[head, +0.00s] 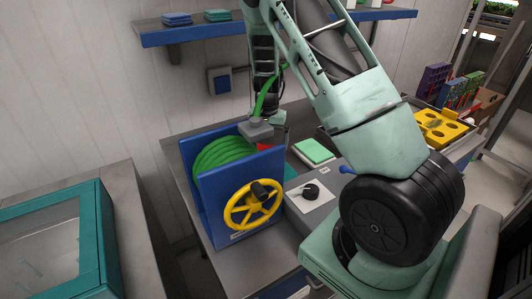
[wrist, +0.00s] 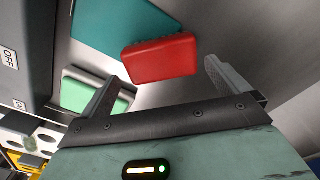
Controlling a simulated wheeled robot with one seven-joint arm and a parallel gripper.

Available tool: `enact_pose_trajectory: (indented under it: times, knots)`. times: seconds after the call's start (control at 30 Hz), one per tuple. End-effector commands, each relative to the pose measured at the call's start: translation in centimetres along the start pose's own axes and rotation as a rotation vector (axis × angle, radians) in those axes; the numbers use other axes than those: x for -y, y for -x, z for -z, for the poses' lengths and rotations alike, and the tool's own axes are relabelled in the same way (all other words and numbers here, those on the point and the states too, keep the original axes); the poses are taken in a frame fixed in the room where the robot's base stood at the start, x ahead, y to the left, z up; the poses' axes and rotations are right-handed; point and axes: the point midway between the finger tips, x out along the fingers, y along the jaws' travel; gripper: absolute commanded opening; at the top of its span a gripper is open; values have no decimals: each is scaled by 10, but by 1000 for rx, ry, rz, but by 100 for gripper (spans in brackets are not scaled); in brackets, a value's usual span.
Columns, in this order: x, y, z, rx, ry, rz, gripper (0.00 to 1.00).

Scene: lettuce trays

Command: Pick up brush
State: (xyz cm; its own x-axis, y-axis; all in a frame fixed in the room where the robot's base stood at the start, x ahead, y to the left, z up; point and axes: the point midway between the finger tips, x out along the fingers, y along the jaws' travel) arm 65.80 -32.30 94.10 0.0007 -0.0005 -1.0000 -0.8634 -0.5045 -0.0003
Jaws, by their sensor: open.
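In the wrist view a red rounded block (wrist: 160,58) lies on the grey surface, partly over a teal flat piece (wrist: 115,25). My gripper (wrist: 163,80) is open and empty, its fingers apart on either side of the red block's near edge. I cannot tell how high the fingers are above it. A green block with a white edge (wrist: 76,94) is partly hidden behind the left finger. A green block (head: 315,150) also shows in the head view.
A blue hose reel (head: 215,200) with a yellow handwheel (head: 252,204) stands on the bench. A grey box with a black knob (head: 311,191) is beside it. A yellow holed tray (head: 438,130) is at the right. A blue shelf (head: 200,34) hangs above.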

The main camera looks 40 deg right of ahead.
Motion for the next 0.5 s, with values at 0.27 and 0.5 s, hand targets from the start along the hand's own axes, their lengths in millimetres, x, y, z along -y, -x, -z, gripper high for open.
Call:
enact_pose_trajectory:
  times: [0.27,0.5]
  knots:
    - [1,-35,-6,2,-1,-2,100]
    - [2,-38,-6,0,-1,0,100]
